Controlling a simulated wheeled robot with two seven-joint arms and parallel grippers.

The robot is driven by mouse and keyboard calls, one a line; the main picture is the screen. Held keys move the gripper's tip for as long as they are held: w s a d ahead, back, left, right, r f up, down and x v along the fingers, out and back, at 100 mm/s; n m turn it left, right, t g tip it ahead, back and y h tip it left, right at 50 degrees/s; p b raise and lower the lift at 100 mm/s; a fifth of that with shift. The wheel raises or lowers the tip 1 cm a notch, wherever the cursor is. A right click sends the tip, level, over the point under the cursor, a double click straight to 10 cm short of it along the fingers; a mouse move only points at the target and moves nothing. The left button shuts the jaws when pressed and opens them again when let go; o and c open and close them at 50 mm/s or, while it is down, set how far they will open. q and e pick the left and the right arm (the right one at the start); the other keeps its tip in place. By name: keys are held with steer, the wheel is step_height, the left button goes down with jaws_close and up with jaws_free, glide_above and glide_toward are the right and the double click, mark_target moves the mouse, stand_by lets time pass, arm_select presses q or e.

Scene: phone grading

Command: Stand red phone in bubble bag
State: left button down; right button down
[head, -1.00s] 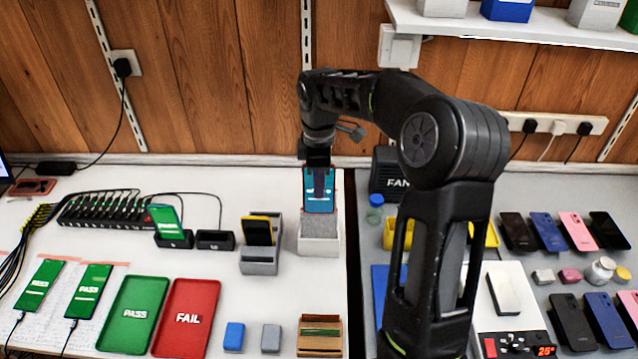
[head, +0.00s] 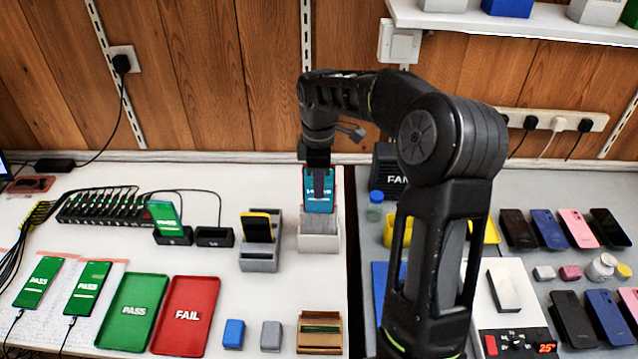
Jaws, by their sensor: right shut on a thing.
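The red phone (head: 319,203) is upright, with a blue lit screen and a thin red edge. My right gripper (head: 318,168) is shut on its upper part from above. The grey bubble bag (head: 319,226) stands open side up in a white holder (head: 318,244) below the phone. The phone's lower end is at the bag's mouth. I cannot tell how far it is inside. My left gripper is not in view.
A grey stand (head: 260,257) with a yellow-edged phone is left of the holder. Green PASS (head: 133,311) and red FAIL (head: 187,315) trays lie in front. My right arm hides part of the grey mat on the right.

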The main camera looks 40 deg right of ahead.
mark_target(319, 213)
steer(key=shift+f, duration=0.15)
stand_by(0.4)
steer(key=shift+f+b, duration=1.5)
steer(key=shift+f, duration=0.7)
steer(key=shift+f, duration=0.25)
steer(key=shift+f, duration=0.15)
steer(key=c, duration=1.4)
jaws_free()
step_height(319, 213, up, 7)
steer(key=p, duration=0.5)
